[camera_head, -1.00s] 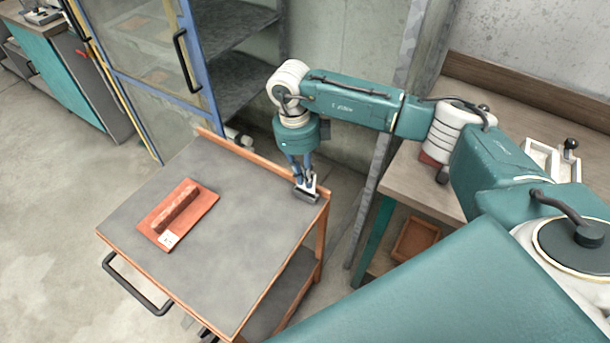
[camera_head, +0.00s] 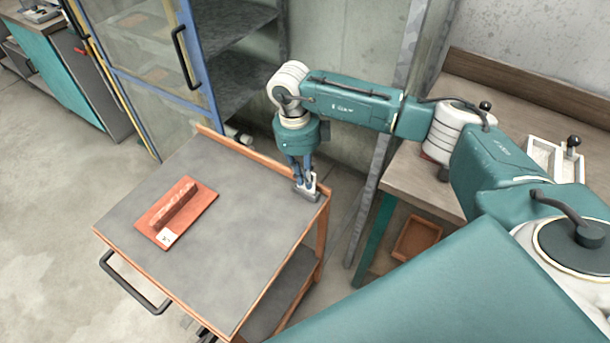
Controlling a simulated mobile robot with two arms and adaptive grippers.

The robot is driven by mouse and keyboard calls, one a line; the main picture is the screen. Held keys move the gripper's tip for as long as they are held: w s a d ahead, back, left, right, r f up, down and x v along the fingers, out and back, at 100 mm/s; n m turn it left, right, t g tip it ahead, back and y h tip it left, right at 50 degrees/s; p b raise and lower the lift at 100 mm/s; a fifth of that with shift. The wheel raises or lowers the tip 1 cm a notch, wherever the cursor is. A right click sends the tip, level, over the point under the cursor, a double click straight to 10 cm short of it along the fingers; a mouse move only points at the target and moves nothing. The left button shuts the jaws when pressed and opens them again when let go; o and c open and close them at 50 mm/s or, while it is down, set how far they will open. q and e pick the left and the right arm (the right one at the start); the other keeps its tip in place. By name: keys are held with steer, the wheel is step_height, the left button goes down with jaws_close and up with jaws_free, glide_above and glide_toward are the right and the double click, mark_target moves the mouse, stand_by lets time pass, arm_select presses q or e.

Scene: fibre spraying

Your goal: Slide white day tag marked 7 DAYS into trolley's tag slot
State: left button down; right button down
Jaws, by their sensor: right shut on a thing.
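The trolley (camera_head: 245,235) has a grey top with an orange-brown frame. A small grey slot holder (camera_head: 306,196) sits at its right back corner. My right gripper (camera_head: 307,184) points down right above this holder and is shut on the white day tag (camera_head: 313,184). Only a small white part of the tag shows between the fingers and the holder. Its marking cannot be read, and I cannot tell how deep it sits in the slot. My left gripper is not in view.
An orange-red board with a ridged block (camera_head: 196,214) lies on the trolley's left part, with a small white label at its front corner. A glass-door cabinet (camera_head: 150,60) stands behind. A wooden bench (camera_head: 425,185) is at the right. Bare floor lies left.

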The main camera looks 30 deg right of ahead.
steer(key=shift+f+b, duration=0.75)
steer(key=shift+f, duration=0.3)
steer(key=c, duration=1.7)
jaws_free()
steer(key=shift+r, duration=0.1)
steer(key=shift+r, duration=0.2)
steer(key=r, duration=0.7)
steer(key=w+r, duration=0.1)
steer(key=r, duration=0.3)
steer(key=shift+w+a+r, duration=0.1)
steer(key=shift+a+r, duration=0.15)
steer(key=shift+a, duration=0.15)
